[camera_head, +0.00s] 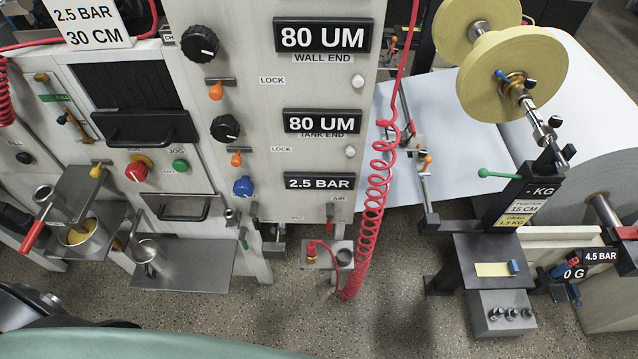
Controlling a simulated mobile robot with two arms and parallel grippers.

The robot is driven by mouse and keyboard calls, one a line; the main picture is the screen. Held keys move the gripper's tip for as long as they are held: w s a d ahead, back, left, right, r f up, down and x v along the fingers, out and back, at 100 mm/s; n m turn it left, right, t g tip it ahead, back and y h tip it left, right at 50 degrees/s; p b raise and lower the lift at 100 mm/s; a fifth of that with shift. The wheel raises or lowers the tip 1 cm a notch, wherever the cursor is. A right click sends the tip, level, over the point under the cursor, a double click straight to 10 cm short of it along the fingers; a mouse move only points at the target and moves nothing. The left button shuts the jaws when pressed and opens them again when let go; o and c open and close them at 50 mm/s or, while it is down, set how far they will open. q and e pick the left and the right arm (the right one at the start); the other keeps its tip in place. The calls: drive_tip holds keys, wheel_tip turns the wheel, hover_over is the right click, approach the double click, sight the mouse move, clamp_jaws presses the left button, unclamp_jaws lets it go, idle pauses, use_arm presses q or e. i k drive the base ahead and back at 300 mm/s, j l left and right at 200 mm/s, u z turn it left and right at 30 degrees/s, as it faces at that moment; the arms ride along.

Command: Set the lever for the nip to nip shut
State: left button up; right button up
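The grey control panel (300,105) fills the upper middle of the head view. Low on it, under the 2.5 BAR display (319,181), is a small dark upright lever (254,213). A second small lever with a reddish part (330,213) is to its right, below the AIR label. A tiny label (297,218) between them is too small to read, so I cannot tell which lever is the nip's or its setting. Neither of my grippers is in view.
Orange-knobbed LOCK levers (216,91), a blue knob (242,186) and a red button (139,168) are on the machine front. A coiled red hose (374,205) hangs right of the panel. A metal shelf (185,262) juts out low left. Speckled floor (270,315) lies open in front.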

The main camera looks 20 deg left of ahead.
sight(254, 207)
drive_tip(key=j+u, duration=0.1)
drive_tip(key=u, duration=0.85)
drive_tip(key=k+j, duration=0.05)
